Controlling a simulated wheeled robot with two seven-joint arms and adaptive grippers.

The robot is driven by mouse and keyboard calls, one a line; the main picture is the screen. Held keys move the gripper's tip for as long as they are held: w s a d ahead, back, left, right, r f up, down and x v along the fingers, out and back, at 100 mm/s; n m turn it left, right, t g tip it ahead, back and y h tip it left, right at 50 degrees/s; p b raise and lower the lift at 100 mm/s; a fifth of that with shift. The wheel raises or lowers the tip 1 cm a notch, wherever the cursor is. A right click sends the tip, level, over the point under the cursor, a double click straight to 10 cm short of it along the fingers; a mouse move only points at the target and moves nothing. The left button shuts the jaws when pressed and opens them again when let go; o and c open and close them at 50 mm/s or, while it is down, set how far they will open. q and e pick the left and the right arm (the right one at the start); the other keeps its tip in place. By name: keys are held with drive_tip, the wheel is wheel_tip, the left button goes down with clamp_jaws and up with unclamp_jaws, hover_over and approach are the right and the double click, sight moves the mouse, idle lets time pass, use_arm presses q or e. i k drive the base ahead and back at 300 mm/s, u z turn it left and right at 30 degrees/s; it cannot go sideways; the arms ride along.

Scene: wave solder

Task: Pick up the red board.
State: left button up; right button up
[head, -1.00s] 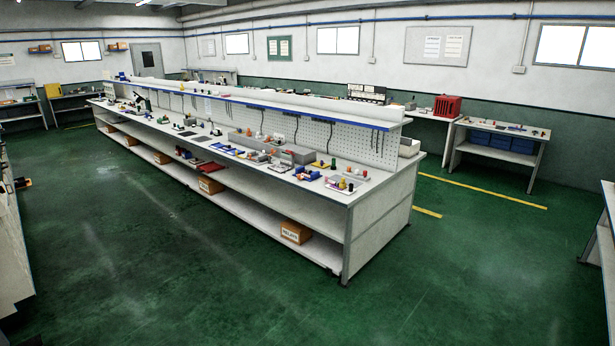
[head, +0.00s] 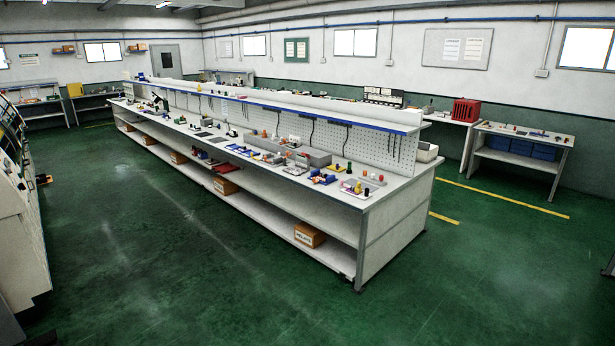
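The long white workbench (head: 390,205) stands in the middle of the head view with many small parts along its top. Neither of my grippers is in view, and nothing held is visible.
A grey machine or bench (head: 22,240) fills the left edge. Open green floor (head: 200,270) lies in front of the workbench. Cardboard boxes (head: 309,235) sit on its lower shelf. A side table (head: 525,135) with blue bins stands at the right.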

sight(322, 177)
drive_tip(key=u, duration=0.3)
drive_tip(key=i, duration=1.95)
drive_tip(key=u, duration=0.2)
drive_tip(key=i, duration=2.15)
drive_tip(key=z, duration=0.6)
drive_tip(key=i, duration=1.75)
drive_tip(key=z, duration=0.4)
